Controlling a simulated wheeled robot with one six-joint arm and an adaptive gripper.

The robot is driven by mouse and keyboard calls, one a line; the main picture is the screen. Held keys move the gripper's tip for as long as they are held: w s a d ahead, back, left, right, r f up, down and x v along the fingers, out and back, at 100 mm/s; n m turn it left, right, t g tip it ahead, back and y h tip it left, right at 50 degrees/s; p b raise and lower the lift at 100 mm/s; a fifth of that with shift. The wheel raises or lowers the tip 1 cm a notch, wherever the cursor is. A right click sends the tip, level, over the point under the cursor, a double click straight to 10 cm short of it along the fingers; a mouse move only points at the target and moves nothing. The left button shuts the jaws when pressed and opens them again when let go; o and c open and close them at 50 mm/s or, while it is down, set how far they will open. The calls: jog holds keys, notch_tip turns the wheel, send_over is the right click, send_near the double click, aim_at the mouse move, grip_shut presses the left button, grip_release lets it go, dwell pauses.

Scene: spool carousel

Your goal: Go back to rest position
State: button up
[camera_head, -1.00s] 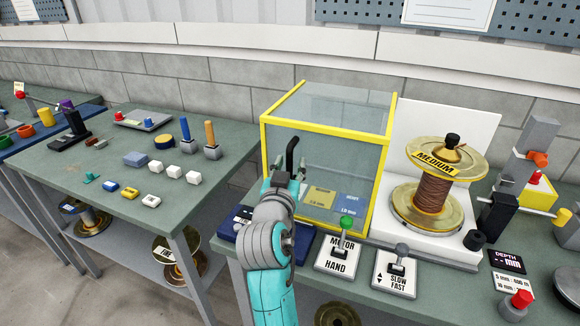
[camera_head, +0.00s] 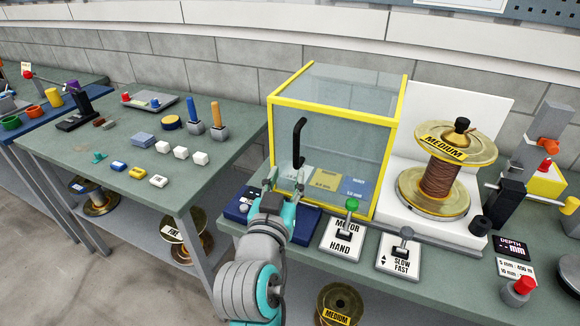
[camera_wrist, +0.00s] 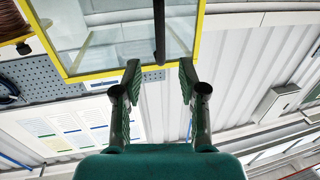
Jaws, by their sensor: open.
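My gripper (camera_head: 270,181) is open and empty in the head view, in front of the lower left of a clear box with a yellow frame (camera_head: 393,125). The black handle (camera_head: 298,143) on the box's front stands just beyond and above the gripper. In the wrist view, the two green-padded fingers (camera_wrist: 160,82) are spread apart. The dark handle (camera_wrist: 159,30) shows between and beyond them, with the yellow frame (camera_wrist: 95,74) behind. I cannot tell whether a finger touches the handle.
A dark blue tray (camera_head: 303,222) lies below the gripper. A left table (camera_head: 75,165) carries small blocks and tools. Floor shows between the tables.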

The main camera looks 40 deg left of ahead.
jog(key=shift+s+d, duration=0.2)
jog(key=shift+s, duration=0.15)
dwell(0.3)
jog(key=w+d+f+n+h, duration=0.1)
jog(key=d+f, duration=1.3)
jog(key=f, duration=0.1)
jog(key=s+d+f+g+h, duration=0.1)
jog(key=s+d+f, duration=0.2)
jog(key=d+f, duration=0.3)
jog(key=s+d+f, duration=0.2)
jog(key=d+f, duration=0.1)
jog(key=d, duration=0.5)
jog(key=s+d+f+m+h, duration=0.1)
jog(key=s+d+f, duration=0.1)
jog(key=s+d, duration=0.45)
jog(key=s+d+f+m+h, duration=0.1)
jog(key=s+d+f+m, duration=0.15)
jog(key=s+d, duration=0.4)
jog(key=s+d+r+m+h, duration=0.1)
jog(key=s+d+r+h, duration=0.1)
jog(key=s, duration=0.5)
jog(key=s+d+r+m+h, duration=0.2)
jog(key=s+d, duration=0.3)
jog(key=s, duration=0.2)
jog(key=shift+s+d, duration=0.2)
jog(key=shift+s, duration=0.05)
